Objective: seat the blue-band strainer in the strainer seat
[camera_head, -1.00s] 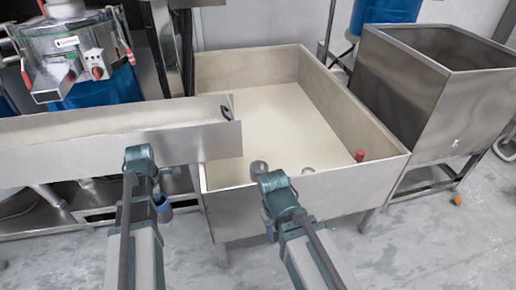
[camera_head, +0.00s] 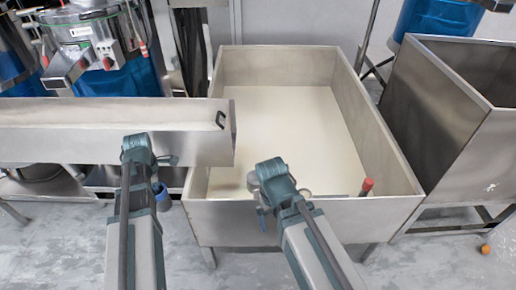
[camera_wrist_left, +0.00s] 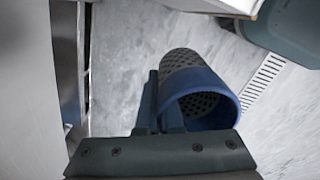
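The strainer (camera_wrist_left: 185,75) is a perforated grey cylinder with a blue band (camera_wrist_left: 222,95) around its near rim. In the left wrist view it lies tilted beside and between my left gripper's (camera_wrist_left: 160,108) fingers, which look closed on its rim wall. In the head view its blue band (camera_head: 162,196) shows just right of my left gripper (camera_head: 152,178), below the trough and left of the tank. My right gripper (camera_head: 262,212) is at the tank's front wall; its fingers are too small to read. I cannot make out the strainer seat.
A steel bin (camera_head: 435,120) stands right. Grey floor is open in front.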

